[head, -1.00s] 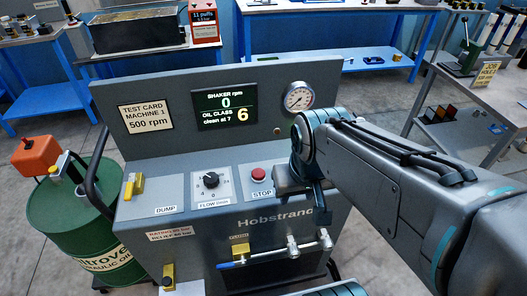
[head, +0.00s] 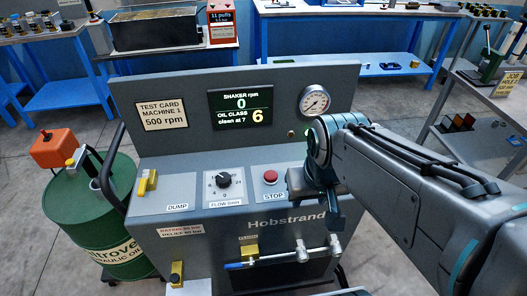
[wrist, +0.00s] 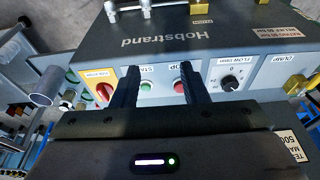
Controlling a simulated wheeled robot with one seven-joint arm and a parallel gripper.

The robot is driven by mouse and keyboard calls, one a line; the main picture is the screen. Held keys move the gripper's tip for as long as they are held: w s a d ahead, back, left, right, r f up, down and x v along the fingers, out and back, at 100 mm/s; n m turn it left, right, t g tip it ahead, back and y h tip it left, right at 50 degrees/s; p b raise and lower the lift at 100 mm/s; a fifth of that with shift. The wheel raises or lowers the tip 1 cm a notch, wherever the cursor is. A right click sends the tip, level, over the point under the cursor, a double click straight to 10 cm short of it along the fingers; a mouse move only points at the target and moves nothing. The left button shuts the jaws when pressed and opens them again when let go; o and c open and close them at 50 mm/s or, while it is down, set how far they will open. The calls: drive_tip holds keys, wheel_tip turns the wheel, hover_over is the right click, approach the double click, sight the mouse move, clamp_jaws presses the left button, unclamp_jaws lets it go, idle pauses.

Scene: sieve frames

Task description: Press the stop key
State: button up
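The stop key is a red round button (head: 270,176) above a STOP label on the grey machine's (head: 200,225) sloped panel. My gripper (head: 335,222) is over the panel just right of this key, apart from it in the head view. In the wrist view the red key (wrist: 180,87) shows beside the right-hand finger, which covers part of its label. The two dark fingers of my gripper (wrist: 160,72) are spread apart with nothing held. A green start button (wrist: 146,86) shows between them. The display (head: 240,109) reads shaker 0 rpm and oil class 6.
A flow dial (head: 223,180) and a yellow dump lever (head: 147,182) sit left of the key. A red and yellow switch (wrist: 104,91) is beside the start button in the wrist view. A green oil drum (head: 110,215) stands left of the machine.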

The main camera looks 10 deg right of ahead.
clamp_jaws()
idle(1.5)
